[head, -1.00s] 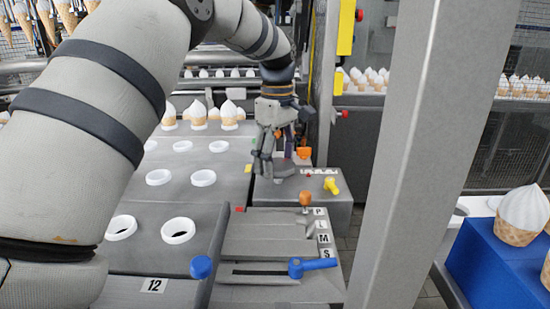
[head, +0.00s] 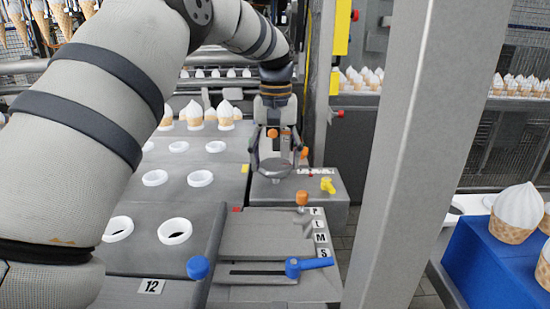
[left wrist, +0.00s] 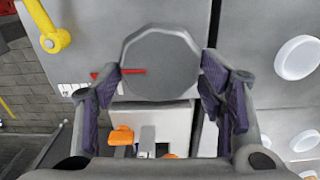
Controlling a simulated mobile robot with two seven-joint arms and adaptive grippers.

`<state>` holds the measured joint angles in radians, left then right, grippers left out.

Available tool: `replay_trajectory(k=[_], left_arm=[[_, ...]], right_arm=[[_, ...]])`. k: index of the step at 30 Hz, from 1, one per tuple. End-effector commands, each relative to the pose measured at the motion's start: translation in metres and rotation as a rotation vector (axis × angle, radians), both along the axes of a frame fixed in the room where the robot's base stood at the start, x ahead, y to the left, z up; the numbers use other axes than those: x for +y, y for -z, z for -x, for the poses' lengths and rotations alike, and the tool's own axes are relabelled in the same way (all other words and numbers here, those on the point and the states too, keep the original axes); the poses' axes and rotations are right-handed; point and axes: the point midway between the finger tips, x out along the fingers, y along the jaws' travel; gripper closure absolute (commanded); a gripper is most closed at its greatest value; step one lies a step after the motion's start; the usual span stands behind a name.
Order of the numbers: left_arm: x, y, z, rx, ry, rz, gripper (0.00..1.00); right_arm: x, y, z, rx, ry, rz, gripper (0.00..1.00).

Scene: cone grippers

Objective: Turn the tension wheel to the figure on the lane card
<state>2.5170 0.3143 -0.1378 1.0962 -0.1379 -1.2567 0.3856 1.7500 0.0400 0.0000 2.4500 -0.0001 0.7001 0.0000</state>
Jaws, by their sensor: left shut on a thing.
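The tension wheel (head: 275,171) is a grey, many-sided disc on the grey box at the far end of the machine. In the left wrist view the wheel (left wrist: 160,62) has a red pointer line toward its left side. My left gripper (head: 276,164) is shut on the wheel, with a finger on each side of its rim. The purple finger pads show in the left wrist view. Small white figure labels (left wrist: 82,89) lie beside the wheel, too small to read. A white card (head: 152,286) at the front reads 12. My right gripper is out of view.
A yellow lever (head: 327,185) stands right of the wheel. Nearer are an orange-knobbed lever (head: 302,198) beside lettered plates and a blue handle (head: 308,264). A grey post (head: 400,150) rises at right. White-ringed holes and several cones lie left of the wheel.

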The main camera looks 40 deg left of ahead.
Motion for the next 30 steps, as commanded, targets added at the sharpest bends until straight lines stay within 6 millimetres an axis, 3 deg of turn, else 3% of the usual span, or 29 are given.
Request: replay_trajectory(k=[30], left_arm=[[-0.0053,0.0021,-0.0005,0.004,0.962,0.003,0.65]], right_arm=[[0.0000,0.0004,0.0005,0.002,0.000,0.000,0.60]])
